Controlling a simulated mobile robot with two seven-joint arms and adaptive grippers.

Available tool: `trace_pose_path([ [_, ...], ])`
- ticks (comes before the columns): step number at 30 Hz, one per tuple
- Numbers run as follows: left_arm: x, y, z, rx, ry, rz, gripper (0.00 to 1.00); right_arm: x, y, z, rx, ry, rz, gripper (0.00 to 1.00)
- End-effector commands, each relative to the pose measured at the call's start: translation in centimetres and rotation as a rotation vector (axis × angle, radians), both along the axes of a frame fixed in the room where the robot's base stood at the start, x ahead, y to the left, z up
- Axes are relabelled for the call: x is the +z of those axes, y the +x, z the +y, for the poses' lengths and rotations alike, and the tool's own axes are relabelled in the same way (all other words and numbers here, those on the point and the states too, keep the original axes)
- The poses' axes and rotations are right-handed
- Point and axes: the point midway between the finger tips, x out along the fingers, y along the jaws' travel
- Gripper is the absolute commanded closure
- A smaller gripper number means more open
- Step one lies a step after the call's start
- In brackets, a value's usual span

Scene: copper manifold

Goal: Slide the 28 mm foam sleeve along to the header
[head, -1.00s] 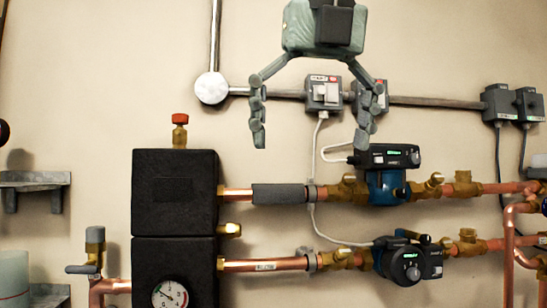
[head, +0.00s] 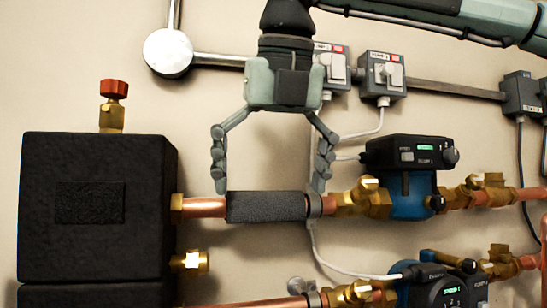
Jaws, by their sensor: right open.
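The foam sleeve (head: 266,207) is a dark grey tube around the upper copper pipe. Its right end lies close to a clamp ring (head: 314,206) beside the brass valve. Bare copper pipe (head: 204,207) shows between its left end and the brass fitting on the black insulated header block (head: 95,205). My right gripper (head: 269,198) is open, pointing down, with one finger near each end of the sleeve. The left finger overlaps the pipe in the picture; I cannot tell whether either finger touches. My left gripper is not in view.
A blue pump (head: 405,193) and brass valve (head: 363,196) sit right of the sleeve. A second pipe (head: 262,302) runs below. Switch boxes (head: 382,75), conduit and a white cable are on the wall behind. A red-capped vent (head: 112,105) tops the block.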

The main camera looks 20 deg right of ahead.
Motion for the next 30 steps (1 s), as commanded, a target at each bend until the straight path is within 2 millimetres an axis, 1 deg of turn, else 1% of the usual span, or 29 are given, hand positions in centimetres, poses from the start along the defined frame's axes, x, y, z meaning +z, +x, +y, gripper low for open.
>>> trace_pose_path([
  [1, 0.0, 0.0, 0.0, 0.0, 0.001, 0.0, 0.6, -0.6, 0.2, -0.1, -0.001, -0.002, 0.002, 0.0],
  [6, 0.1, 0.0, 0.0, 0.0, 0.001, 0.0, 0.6, -1.8, 0.8, 0.0, 0.001, -0.001, 0.001, 0.0],
  [15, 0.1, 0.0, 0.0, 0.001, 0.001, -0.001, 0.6, -2.1, 0.9, 0.0, 0.0, 0.0, 0.001, 0.0],
  [17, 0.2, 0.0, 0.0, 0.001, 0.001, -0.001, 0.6, -2.1, 0.8, 0.0, 0.0, 0.0, 0.001, 0.06],
  [23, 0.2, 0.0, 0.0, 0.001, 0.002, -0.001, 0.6, -2.0, 0.8, 0.0, 0.0, 0.0, 0.001, 0.31],
  [24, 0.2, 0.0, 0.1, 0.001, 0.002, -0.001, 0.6, -2.0, 0.8, 0.0, 0.001, 0.0, 0.001, 0.33],
  [30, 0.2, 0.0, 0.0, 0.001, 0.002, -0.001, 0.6, -2.0, 0.8, 0.3, 0.001, 0.0, 0.001, 0.34],
])
